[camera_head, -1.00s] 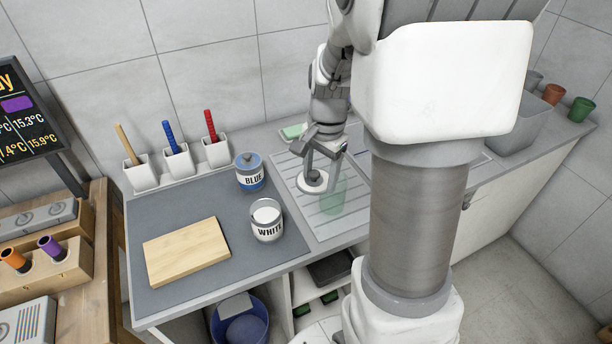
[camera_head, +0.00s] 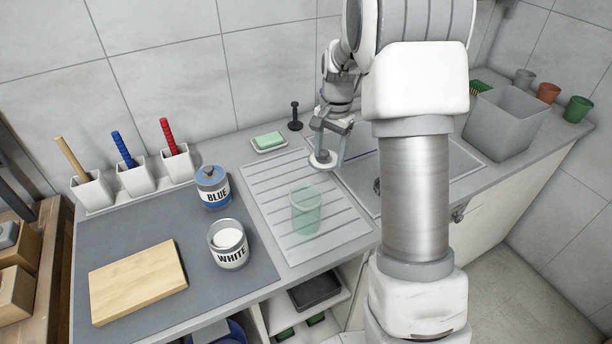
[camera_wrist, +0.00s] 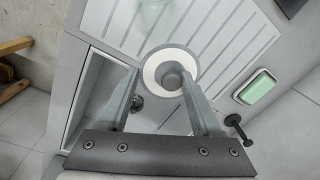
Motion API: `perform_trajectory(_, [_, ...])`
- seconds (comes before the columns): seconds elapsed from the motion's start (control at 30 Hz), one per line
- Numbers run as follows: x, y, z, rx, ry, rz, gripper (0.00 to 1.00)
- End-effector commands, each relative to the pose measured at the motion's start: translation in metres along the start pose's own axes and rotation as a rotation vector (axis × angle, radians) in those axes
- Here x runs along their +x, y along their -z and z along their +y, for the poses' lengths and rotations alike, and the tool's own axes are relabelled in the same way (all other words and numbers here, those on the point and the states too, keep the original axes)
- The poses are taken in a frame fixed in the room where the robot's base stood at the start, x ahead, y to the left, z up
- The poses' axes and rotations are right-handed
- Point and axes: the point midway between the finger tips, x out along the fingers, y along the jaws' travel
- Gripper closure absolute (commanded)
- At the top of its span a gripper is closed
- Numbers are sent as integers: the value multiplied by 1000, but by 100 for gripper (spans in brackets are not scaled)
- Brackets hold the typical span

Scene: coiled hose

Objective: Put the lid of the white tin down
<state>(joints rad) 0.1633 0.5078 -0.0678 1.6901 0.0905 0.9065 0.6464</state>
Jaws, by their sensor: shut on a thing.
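The white tin (camera_head: 229,244) stands open on the dark grey mat, its white contents showing. Its lid (camera_head: 323,161), a pale disc with a grey knob, is at my gripper (camera_head: 327,140), over the far right edge of the ribbed drainboard beside the sink. My gripper is shut on the lid's knob. The wrist view shows the lid (camera_wrist: 150,72) beyond the two fingers (camera_wrist: 163,82). I cannot tell whether the lid touches the surface below it.
A green see-through glass (camera_head: 305,210) stands on the drainboard (camera_head: 270,195). A lidded blue tin (camera_head: 212,188) and a wooden board (camera_head: 137,281) are on the mat. A soap dish (camera_head: 269,142) and a black upright stopper (camera_head: 295,117) stand behind. The sink (camera_head: 362,175) lies right.

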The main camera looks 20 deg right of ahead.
Motion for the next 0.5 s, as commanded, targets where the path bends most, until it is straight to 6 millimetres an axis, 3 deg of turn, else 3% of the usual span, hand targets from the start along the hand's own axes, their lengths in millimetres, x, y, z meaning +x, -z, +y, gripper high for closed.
perform_trajectory(0.27, [13,4,-15,-21,3,-6,87])
perform_trajectory(0.5, [44,-7,-59,-25,2,-8,87])
